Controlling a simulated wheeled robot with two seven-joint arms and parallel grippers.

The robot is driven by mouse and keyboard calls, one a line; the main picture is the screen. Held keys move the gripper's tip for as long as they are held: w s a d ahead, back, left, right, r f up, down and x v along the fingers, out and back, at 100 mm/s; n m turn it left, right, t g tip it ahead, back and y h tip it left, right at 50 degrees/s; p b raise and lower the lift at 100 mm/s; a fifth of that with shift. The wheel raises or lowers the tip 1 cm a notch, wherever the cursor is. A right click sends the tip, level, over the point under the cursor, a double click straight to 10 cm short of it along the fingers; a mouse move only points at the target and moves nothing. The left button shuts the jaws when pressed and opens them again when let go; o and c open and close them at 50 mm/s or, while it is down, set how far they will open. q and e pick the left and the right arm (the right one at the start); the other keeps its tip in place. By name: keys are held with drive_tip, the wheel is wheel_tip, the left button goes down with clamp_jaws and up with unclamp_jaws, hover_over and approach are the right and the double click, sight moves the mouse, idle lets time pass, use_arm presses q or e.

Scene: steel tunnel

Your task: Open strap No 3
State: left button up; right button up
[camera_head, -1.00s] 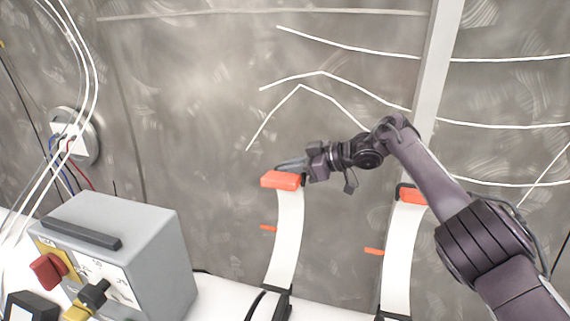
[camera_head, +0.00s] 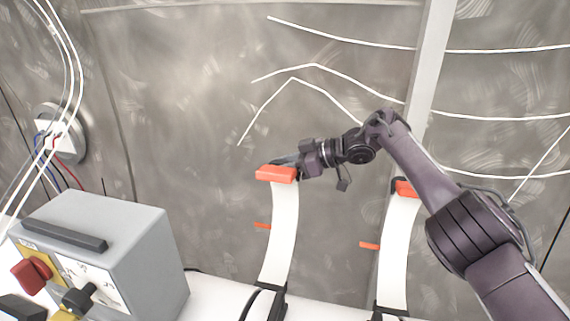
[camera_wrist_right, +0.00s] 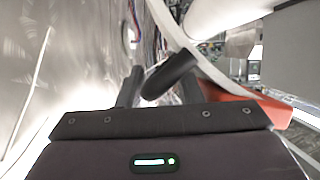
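Two white straps with orange-red top ends stand against the metal wall in the head view. The left strap (camera_head: 280,235) has an orange end piece (camera_head: 276,174); the right strap (camera_head: 397,255) has a similar end piece (camera_head: 405,188). No number is readable on either. My right gripper (camera_head: 284,161) is at the top of the left strap, its fingers just above and behind the orange piece; contact is unclear. The right wrist view shows the dark fingers (camera_wrist_right: 152,82) with an orange-red piece (camera_wrist_right: 250,104) beside them on the right. Finger opening is unclear.
A grey control box (camera_head: 105,250) with a red knob stands at the lower left. White cables (camera_head: 68,60) hang near a round wall fitting (camera_head: 65,135). A vertical pale rib (camera_head: 430,75) runs up the wall behind my right arm. The wall left of the straps is clear.

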drive_tip(key=shift+a+r, duration=0.1)
drive_tip(key=shift+a, duration=0.1)
drive_tip(key=shift+s+d+r+b, duration=0.15)
drive_tip(key=shift+d+b, duration=0.25)
drive_tip(key=shift+b, duration=0.05)
drive_tip(key=b+v, duration=0.2)
drive_tip(key=v, duration=0.5)
drive_tip(key=shift+b, duration=0.3)
drive_tip(key=shift+d, duration=0.2)
